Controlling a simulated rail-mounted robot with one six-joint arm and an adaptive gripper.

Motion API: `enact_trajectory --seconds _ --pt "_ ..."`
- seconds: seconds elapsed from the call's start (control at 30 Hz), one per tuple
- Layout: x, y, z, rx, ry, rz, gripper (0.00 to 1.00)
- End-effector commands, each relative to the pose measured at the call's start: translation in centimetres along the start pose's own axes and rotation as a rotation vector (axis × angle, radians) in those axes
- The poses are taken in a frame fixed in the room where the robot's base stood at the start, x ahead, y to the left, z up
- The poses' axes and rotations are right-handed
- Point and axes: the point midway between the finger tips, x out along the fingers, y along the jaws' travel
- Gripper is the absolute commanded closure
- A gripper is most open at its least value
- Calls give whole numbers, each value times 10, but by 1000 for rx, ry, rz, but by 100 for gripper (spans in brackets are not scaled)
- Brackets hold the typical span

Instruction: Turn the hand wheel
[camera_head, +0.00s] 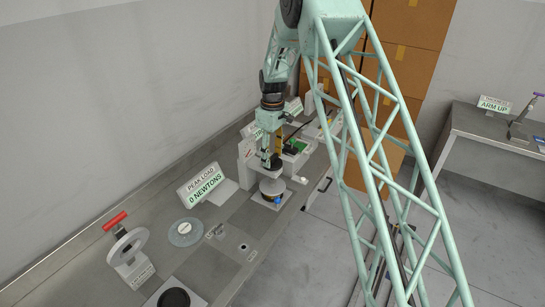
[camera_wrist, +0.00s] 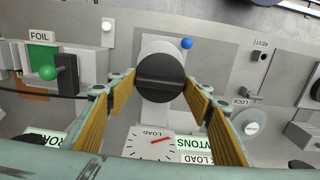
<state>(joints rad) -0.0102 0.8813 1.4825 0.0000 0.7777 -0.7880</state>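The hand wheel seems to be the round black knob with a raised bar across it (camera_wrist: 160,77), in the upper middle of the wrist view. In the head view a dark round part (camera_head: 270,161) shows on top of the small press, under my gripper. My gripper (camera_wrist: 158,80) is open, with yellow-padded fingers to the left and right of the knob. I cannot tell whether the pads touch it. A blue ball (camera_wrist: 187,43) sits just beyond the knob; it also shows low on the press in the head view (camera_head: 278,200).
A load dial (camera_wrist: 150,143) lies close below the knob. A green ball lever (camera_wrist: 48,73) stands left by the foil label. A peak load sign (camera_head: 202,186) reads 0 newtons. A ring stand with a red handle (camera_head: 115,221) is at the bench's near left.

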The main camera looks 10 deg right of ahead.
Motion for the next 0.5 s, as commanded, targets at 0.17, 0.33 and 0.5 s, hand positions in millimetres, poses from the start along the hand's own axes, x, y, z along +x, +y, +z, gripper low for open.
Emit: enact_trajectory --seconds 0.17,0.33,0.5 --pt "0 0 0 0 0 0 65" --pt "0 0 0 6 0 0 65" --pt "0 0 0 32 0 0 65"
